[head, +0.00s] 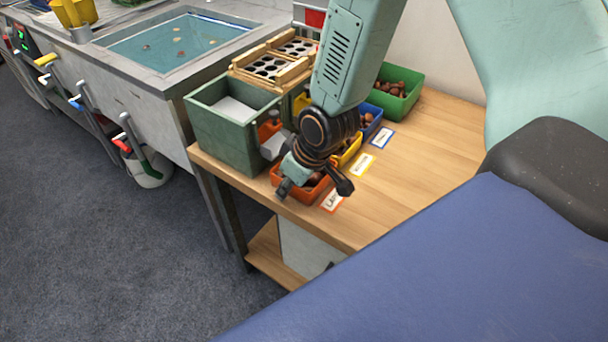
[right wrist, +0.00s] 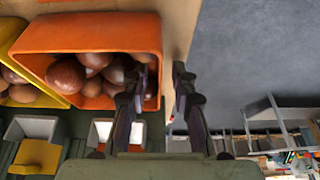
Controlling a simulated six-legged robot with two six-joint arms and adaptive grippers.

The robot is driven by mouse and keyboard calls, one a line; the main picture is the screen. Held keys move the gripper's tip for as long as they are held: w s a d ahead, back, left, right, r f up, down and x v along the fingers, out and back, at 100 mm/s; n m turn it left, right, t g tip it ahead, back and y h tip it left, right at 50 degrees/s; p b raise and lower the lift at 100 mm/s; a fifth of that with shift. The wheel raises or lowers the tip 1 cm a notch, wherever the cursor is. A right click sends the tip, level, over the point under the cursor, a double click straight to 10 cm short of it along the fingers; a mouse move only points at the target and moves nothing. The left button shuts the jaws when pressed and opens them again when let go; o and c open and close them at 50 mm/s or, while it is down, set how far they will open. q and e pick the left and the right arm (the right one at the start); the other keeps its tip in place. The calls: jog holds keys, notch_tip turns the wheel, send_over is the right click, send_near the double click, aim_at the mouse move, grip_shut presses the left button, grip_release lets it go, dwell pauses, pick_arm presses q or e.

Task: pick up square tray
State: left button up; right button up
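An orange square tray (head: 317,196) holds several brown chestnuts and stands at the table's front-left edge, behind a white label card (head: 332,200). My right gripper (head: 314,188) is over it, pointing down, with its fingers spread. In the right wrist view the orange tray (right wrist: 95,32) fills the upper left. There the right gripper (right wrist: 159,85) is open, with one finger over the tray's inside and the other outside its right wall. The wall lies between the fingers, which look apart from it. The arm hides part of the tray in the head view. My left gripper is not in view.
Yellow (head: 347,152), blue (head: 372,122) and green (head: 398,90) trays of chestnuts line up behind. A green box (head: 222,137) stands left, near a wooden rack with holes (head: 275,65). The table (head: 430,140) is clear to the right. A sink unit (head: 150,85) is beyond.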

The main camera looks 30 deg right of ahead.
grip_shut()
dwell(0.6)
